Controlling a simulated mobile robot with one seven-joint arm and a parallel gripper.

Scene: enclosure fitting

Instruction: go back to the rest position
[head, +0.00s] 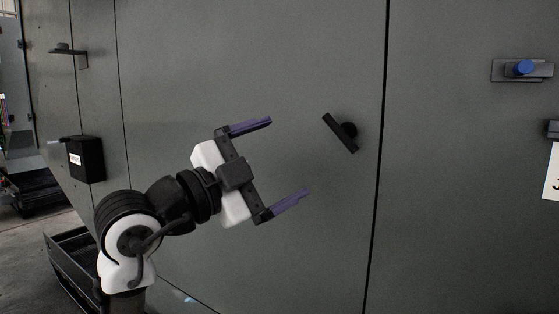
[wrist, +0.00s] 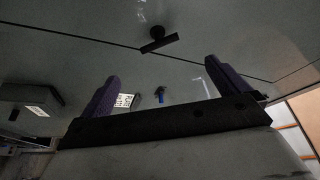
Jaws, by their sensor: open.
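My gripper (head: 280,162) is open and empty in front of the large grey enclosure panel (head: 250,60). Its two purple fingers are spread wide and point to the right, toward a black handle (head: 341,133). The handle is tilted on the panel, just left of a vertical seam, and stands apart from the fingers. In the wrist view my gripper (wrist: 165,88) also shows open with nothing between the fingers. The black handle also shows there, at the upper middle (wrist: 159,42), beyond the fingers.
A blue knob (head: 523,68) on a dark plate is at the upper right. A black box with a white label (head: 86,159) is on the left, below a small bracket shelf (head: 68,51). A white sign (head: 552,172) is cut off at the right edge.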

